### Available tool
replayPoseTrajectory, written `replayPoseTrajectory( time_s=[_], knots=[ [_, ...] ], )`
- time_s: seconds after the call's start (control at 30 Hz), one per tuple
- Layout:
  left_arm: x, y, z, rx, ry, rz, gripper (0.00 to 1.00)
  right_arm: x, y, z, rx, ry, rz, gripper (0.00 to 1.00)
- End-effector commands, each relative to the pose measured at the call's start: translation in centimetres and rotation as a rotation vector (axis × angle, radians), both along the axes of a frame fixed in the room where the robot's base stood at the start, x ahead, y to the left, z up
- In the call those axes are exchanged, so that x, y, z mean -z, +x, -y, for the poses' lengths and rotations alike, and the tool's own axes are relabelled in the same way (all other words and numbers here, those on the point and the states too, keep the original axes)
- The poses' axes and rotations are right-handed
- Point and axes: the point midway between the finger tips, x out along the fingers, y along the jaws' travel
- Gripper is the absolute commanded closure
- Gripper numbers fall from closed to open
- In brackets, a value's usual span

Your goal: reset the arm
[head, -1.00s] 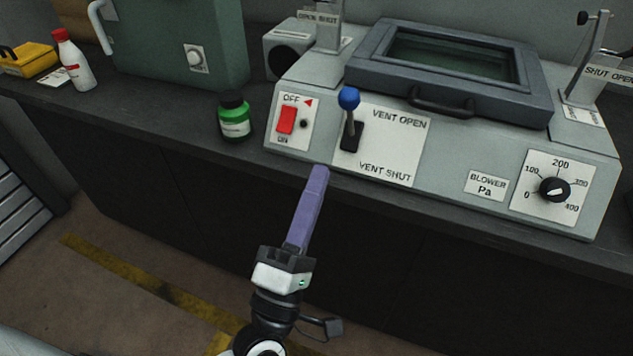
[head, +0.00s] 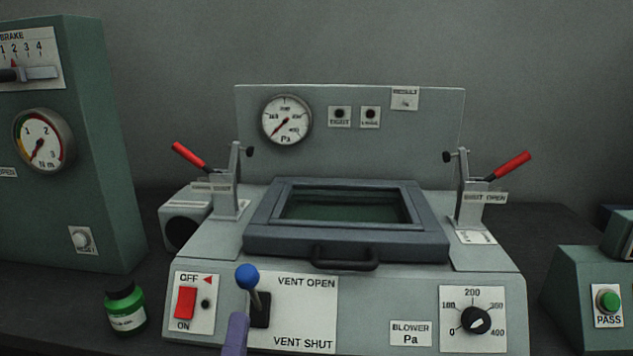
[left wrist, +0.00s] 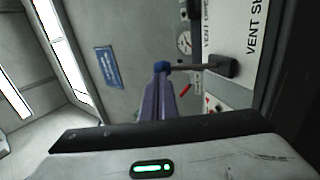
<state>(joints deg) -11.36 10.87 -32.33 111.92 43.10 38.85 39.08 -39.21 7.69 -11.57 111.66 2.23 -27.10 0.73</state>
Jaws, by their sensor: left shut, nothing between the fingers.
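My left gripper (head: 237,328) shows only its purple fingers at the bottom edge of the head view, just below and left of the vent lever. The fingers are together and hold nothing. They also show in the left wrist view (left wrist: 160,98), pointing away from the camera. The vent lever has a blue ball (head: 247,277) and stands up beside the words VENT OPEN. In the left wrist view the blue ball (left wrist: 161,66) appears at the fingertips; I cannot tell if they touch. The rest of my left arm is out of the head view. My right gripper is not in view.
The grey machine (head: 460,262) has a framed window (head: 262,240), red-handled clamps on both sides and a blower dial (head: 476,320). A red switch (head: 185,303) is left of the lever. A green bottle (head: 125,306) stands farther left. A green cabinet (head: 75,200) is behind it.

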Motion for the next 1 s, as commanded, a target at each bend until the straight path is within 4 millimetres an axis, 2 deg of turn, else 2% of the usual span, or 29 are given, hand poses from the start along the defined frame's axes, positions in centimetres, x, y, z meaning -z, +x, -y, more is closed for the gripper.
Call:
replayPoseTrajectory(
  time_s=[0.03,0.33,0.47,0.53,0.63,0.77,0.87,1.0],
  knots=[
    [0.6,0.0,0.0,0.001,-0.001,0.014,1.00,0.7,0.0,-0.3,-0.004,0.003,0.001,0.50],
    [0.5,-0.2,0.3,0.006,0.022,0.039,1.00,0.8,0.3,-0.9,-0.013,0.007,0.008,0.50],
    [1.5,0.0,2.2,0.043,0.177,-0.023,1.00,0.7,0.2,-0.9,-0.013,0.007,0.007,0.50],
    [2.8,0.1,3.6,0.070,0.318,-0.078,1.00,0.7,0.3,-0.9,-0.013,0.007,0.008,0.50],
    [5.7,0.0,5.2,0.112,0.552,-0.174,1.00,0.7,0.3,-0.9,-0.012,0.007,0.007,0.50],
    [10.4,-0.9,5.7,0.163,0.850,-0.311,1.00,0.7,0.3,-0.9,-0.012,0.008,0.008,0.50],
    [14.5,-2.2,4.7,0.206,1.072,-0.431,1.00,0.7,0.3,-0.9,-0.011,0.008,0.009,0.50],
    [20.1,-5.3,1.4,0.281,1.362,-0.623,1.00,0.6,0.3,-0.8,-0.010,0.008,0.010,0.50]
  ],
)
